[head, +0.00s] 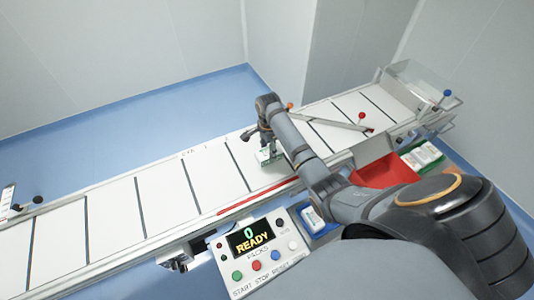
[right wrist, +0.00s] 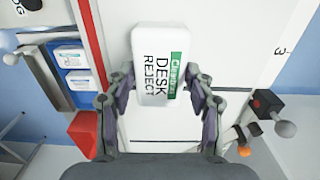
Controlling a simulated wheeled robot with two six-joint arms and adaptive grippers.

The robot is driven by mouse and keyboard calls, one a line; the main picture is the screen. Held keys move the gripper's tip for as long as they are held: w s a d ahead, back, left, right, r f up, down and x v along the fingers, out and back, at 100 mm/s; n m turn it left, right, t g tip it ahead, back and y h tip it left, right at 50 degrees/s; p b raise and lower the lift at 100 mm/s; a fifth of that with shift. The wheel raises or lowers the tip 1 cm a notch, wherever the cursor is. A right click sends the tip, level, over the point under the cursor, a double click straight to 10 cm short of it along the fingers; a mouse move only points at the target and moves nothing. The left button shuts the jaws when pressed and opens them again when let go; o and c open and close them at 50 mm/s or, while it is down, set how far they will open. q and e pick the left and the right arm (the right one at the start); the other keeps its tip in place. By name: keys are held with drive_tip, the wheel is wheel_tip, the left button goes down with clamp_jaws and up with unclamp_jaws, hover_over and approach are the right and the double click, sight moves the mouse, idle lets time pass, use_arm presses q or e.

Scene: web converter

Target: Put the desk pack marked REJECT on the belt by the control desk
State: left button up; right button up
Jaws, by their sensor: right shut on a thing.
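The white desk pack with a green Cleanroom strip and the words DESK REJECT (right wrist: 150,60) is between the fingers of my right gripper (right wrist: 161,88) in the right wrist view. In the head view the pack (head: 266,157) shows small under the gripper (head: 265,142), partly hidden by it. My right gripper is shut on the pack, over the white belt (head: 212,170) with dark cross lines. I cannot tell whether the pack touches the belt. The control desk (head: 262,252) stands at the belt's near side, its display showing 0 and READY. My left gripper is not in view.
A blue tray with white packs (head: 313,217) sits right of the control desk. A red bin (head: 385,171) and green-and-white packs (head: 423,156) lie further right. A diverter bar (head: 325,118) crosses the belt beyond my arm. The belt's left part is clear.

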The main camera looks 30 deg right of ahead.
sight(267, 152)
drive_tip(key=shift+w+a+f, duration=0.15)
drive_tip(key=shift+w+f, duration=0.05)
drive_tip(key=shift+f, duration=0.1)
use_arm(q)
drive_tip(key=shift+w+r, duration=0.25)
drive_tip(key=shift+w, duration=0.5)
use_arm(e)
drive_tip(key=shift+f, duration=1.5)
drive_tip(key=o, duration=1.3)
drive_tip(key=shift+f, duration=0.1)
drive_tip(key=shift+c, duration=0.2)
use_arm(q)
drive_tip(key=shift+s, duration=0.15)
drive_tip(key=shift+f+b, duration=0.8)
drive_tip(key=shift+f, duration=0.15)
use_arm(e)
wheel_tip(267, 152, up, 12)
drive_tip(key=shift+r, duration=0.15)
